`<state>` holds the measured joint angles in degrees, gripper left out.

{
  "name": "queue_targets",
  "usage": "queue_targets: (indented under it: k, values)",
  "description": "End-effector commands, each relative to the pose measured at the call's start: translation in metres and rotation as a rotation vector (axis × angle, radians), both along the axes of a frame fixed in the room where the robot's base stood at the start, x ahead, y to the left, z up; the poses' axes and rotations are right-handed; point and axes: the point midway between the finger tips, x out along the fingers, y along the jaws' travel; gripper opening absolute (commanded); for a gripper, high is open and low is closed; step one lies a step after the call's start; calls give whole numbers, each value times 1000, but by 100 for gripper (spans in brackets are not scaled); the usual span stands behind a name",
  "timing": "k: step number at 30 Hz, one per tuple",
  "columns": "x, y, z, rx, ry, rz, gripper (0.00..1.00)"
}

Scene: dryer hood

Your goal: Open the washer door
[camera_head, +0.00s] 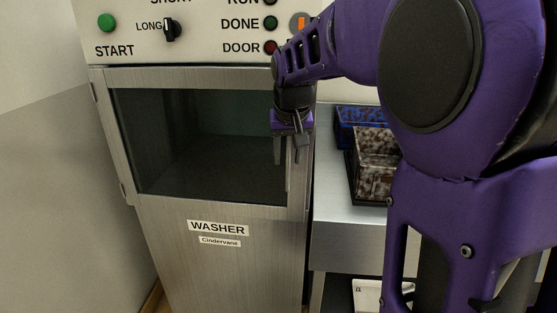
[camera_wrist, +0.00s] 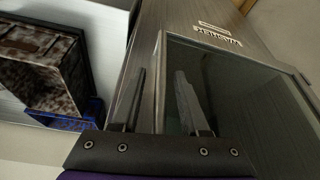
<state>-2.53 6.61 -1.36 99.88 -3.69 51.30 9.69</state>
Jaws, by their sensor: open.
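The washer door (camera_head: 200,201) is a steel frame around a dark glass window, with hinges on its left side. It looks shut. A thin upright handle (camera_head: 289,178) stands near its right edge; it also shows as a narrow bar in the wrist view (camera_wrist: 160,85). My gripper (camera_head: 287,160) is open, pointing down in front of the handle's upper part. In the wrist view its two fingers (camera_wrist: 158,100) lie on either side of the bar, apart from it. I cannot tell how deep the bar sits between them.
A control panel (camera_head: 215,45) with a green START button (camera_head: 107,22) and a LONG knob (camera_head: 171,30) is above the door. To the right, a steel counter (camera_head: 335,215) carries a speckled brown bin (camera_head: 375,175) and a blue bin (camera_head: 355,115). The space before the door's left is clear.

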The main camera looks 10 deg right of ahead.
Motion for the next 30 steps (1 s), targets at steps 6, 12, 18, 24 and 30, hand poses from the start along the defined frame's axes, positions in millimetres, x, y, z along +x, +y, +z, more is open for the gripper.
queue_targets:
  k: [6, 12, 18, 24, 30]
  values:
    - [0, 0, -5, 0, 0, 0, 45]
    - [0, 0, -5, 0, 0, 0, 41]
    - [0, 0, -5, 0, -1, 0, 5]
    - [0, 0, -4, 0, -1, 0, 0]
    - [0, 0, -4, 0, -1, 0, 0]
